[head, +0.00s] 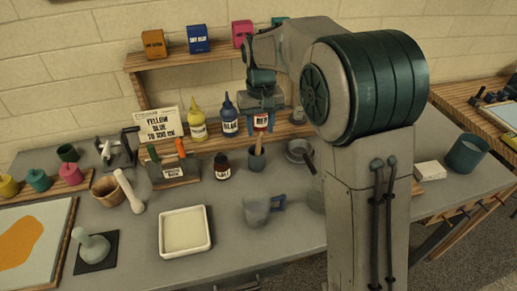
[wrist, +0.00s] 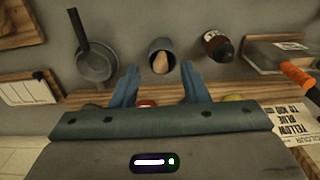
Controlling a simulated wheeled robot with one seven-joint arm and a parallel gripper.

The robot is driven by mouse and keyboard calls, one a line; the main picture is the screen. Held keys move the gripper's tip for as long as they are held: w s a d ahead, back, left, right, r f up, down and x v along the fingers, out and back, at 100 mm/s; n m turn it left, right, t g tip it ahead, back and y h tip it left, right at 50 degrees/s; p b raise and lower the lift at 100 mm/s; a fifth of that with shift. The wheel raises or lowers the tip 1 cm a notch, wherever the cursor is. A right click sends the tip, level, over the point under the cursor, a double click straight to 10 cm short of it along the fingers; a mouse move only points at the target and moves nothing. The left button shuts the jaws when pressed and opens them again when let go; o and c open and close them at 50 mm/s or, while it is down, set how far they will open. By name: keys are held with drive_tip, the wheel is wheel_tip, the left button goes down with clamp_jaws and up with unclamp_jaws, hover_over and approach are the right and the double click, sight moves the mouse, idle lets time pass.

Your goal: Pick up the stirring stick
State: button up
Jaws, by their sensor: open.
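The stirring stick (head: 258,145) looks like a light wooden stick standing upright in a small grey cup (head: 257,163) on the bench. In the wrist view, the stick's pale rounded end (wrist: 160,63) shows inside the cup (wrist: 161,46). My gripper (head: 262,112) is above the cup, by the red-labelled bottle. In the wrist view, my gripper (wrist: 158,76) is open, with its two blue fingers apart and nothing between them. The stick's end lies ahead of the gap between the fingertips. The stick's lower part is hidden in the cup.
A dark bottle (head: 222,166) and a grey pan (head: 298,150) flank the cup. Yellow (head: 197,127), blue (head: 229,122) and red (head: 261,121) bottles stand behind. A holder with orange and green handles (head: 172,169) is left. A white tray (head: 207,228) lies in front.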

sight(259, 147)
drive_tip(key=shift+w+f+p, duration=0.15)
drive_tip(key=shift+f+p, duration=0.2)
drive_tip(key=shift+f, duration=1.35)
drive_tip(key=shift+w+f+p, duration=0.1)
drive_tip(key=shift+f+p, duration=0.2)
drive_tip(key=shift+f, duration=1.4)
drive_tip(key=shift+a, duration=0.1)
clamp_jaws()
